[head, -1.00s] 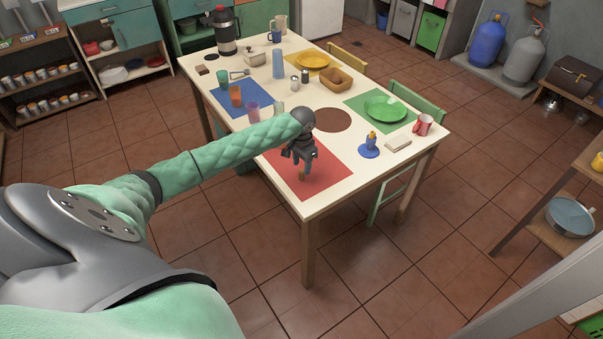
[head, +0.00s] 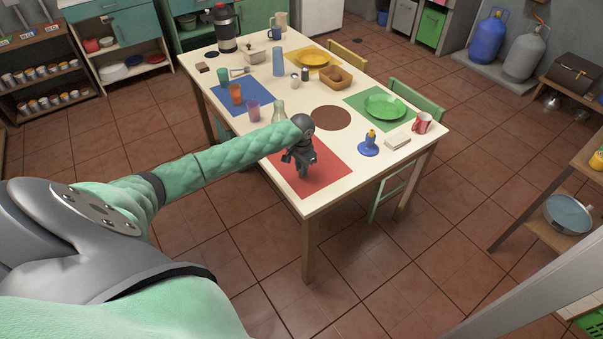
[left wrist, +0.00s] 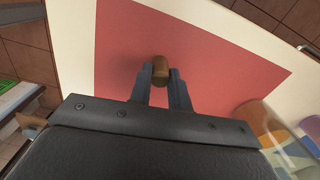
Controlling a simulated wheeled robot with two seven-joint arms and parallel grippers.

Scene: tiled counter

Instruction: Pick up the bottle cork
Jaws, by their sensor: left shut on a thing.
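The bottle cork (left wrist: 160,68), a small brown cylinder, shows in the left wrist view between the tips of two dark fingers, over the red mat (left wrist: 215,60). My left gripper (left wrist: 161,86) is shut on the cork. In the head view my left gripper (head: 303,170) points down over the red mat (head: 325,166) at the table's near end; the cork is too small or hidden to make out there. Whether the cork still touches the mat, I cannot tell. My right gripper is in neither view.
A clear greenish bottle (head: 279,110) stands just behind my left forearm, near a purple cup (head: 254,110). A blue-based object (head: 369,145), a pale block (head: 397,140) and a red mug (head: 423,123) stand to the right. The brown round mat (head: 331,118) is bare.

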